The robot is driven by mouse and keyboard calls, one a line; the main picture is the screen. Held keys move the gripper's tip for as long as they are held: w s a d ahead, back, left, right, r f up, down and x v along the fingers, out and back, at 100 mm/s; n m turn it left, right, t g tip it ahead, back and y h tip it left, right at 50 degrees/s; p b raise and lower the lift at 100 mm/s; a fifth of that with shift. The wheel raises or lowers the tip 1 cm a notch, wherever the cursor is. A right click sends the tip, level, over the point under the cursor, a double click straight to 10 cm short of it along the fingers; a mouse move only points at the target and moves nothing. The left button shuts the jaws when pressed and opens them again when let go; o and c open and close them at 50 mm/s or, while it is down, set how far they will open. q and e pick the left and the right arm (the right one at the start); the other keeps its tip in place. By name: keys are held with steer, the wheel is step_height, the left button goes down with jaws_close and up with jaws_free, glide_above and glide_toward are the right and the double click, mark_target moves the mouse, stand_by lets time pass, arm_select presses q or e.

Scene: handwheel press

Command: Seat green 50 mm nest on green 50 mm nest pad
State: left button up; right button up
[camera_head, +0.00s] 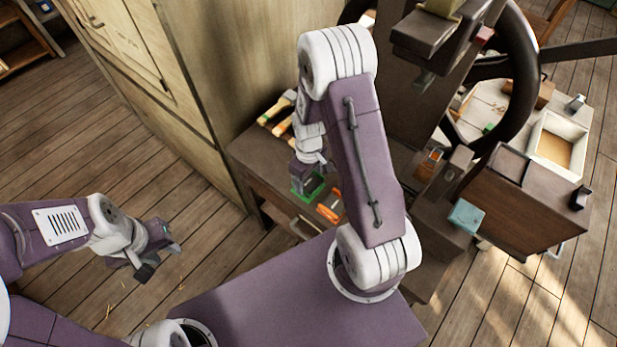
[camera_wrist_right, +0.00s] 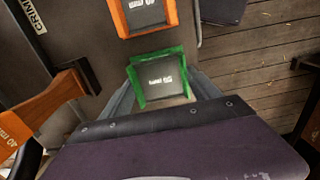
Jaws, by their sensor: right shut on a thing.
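My right gripper (camera_head: 306,172) points down at the bench. In the right wrist view its grey fingers flank a green square piece (camera_wrist_right: 134,88) with a dark grey face marked 50 mm, and it is shut on the green 50 mm nest. The green edge also shows below the gripper in the head view (camera_head: 311,191). I cannot tell the nest from the green pad here, or whether there is a gap between them. My left gripper (camera_head: 162,262) is open and empty, over the floor at the left.
An orange-framed square (camera_wrist_right: 125,24) lies close beside the green one. An orange 40 mm piece (camera_wrist_right: 40,115) is at the left of the wrist view. Wooden-handled tools (camera_head: 278,112) lie at the back of the bench. The press with its handwheel (camera_head: 527,75) stands to the right, the cabinet (camera_head: 225,50) behind.

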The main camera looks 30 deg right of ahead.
steer(key=shift+f+b, duration=0.65)
steer(key=shift+f, duration=0.25)
steer(key=o, duration=2)
step_height(320, 180, up, 9)
steer(key=shift+p, duration=0.55)
